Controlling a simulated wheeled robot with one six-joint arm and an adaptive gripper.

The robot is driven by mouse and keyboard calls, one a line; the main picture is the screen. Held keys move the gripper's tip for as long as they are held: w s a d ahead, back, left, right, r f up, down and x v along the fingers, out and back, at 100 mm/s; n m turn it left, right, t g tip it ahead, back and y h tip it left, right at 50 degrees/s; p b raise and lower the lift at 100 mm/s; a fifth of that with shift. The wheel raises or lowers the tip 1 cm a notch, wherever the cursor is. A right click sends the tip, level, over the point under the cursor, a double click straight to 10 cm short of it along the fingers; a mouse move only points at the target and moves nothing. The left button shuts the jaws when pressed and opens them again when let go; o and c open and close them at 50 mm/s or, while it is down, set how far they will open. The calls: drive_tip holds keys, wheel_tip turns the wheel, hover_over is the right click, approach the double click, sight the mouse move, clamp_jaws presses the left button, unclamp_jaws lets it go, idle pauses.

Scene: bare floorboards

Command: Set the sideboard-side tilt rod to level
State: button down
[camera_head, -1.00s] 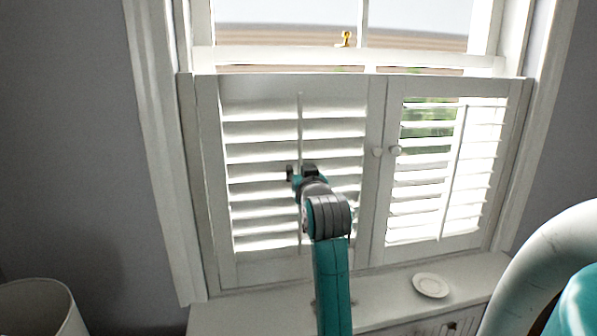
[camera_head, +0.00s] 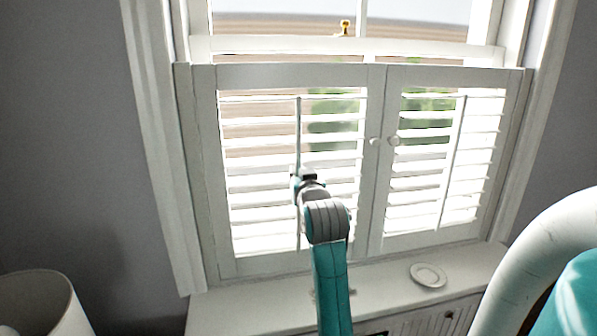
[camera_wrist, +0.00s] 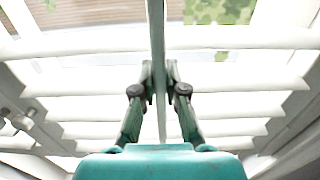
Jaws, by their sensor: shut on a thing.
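The left shutter panel has a thin upright tilt rod (camera_head: 298,130) down the middle of its white louvres (camera_head: 250,186). These louvres stand open, with the view outside showing between the upper ones. My gripper (camera_head: 304,176) is shut on this rod at about mid-height. In the wrist view my gripper's two fingers (camera_wrist: 160,75) close on either side of the rod (camera_wrist: 156,25). The right panel has its own slanting tilt rod (camera_head: 453,160) and open louvres (camera_head: 415,184). I cannot tell from these frames which panel the sideboard side is.
Two round knobs (camera_head: 393,141) sit where the panels meet. Below the window is a white cabinet top (camera_head: 385,289) with a small white plate (camera_head: 428,275). A pale lampshade (camera_head: 40,303) stands at the lower left.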

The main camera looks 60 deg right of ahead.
drive_tip(key=c, duration=1.2)
unclamp_jaws()
drive_tip(key=v, duration=0.7)
drive_tip(key=shift+s+a, duration=0.15)
drive_tip(key=shift+s, duration=0.05)
